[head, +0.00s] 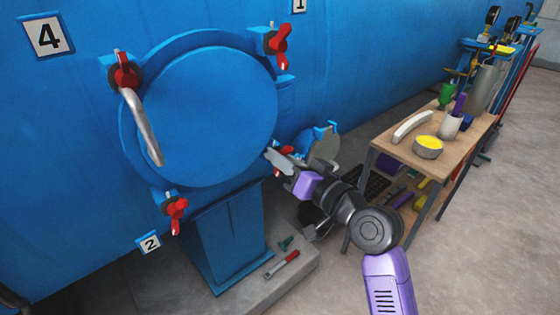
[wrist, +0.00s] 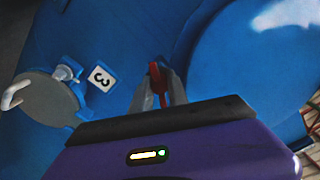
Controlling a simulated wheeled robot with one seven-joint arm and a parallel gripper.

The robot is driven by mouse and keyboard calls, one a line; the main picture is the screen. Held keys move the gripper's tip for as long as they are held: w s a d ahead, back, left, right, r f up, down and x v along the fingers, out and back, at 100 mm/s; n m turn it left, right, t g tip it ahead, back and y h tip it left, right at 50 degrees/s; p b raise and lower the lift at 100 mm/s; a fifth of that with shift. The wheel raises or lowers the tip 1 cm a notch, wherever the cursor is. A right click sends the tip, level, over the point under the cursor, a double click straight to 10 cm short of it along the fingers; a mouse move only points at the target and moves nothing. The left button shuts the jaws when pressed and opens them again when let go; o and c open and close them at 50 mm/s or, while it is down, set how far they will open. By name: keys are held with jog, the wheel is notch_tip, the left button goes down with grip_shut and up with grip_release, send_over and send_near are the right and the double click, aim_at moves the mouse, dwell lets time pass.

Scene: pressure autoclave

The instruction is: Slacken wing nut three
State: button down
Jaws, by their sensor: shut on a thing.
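The round blue door (head: 205,115) is closed on the blue autoclave, with red wing nuts around its rim. Wing nut three (head: 286,150) is at the door's lower right, partly hidden by my gripper (head: 275,160). In the wrist view, red wing nut three (wrist: 155,78) lies between the grey fingers of my gripper (wrist: 160,92), which are shut on it. The white "3" label (wrist: 101,78) is to its left there. The exact angle of the nut's wings cannot be told.
Other red wing nuts sit at upper right (head: 277,45), upper left (head: 125,75) and lower left (head: 175,213). A bent grey handle (head: 142,128) stands out from the door. A wooden table (head: 415,155) with several items stands right. A red-handled tool (head: 284,263) lies on the plinth.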

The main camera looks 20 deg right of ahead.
jog(key=shift+f, duration=0.15)
jog(key=c, duration=1.3)
grip_release()
jog(key=v, duration=0.7)
jog(key=shift+s, duration=0.4)
jog(key=shift+d, duration=0.1)
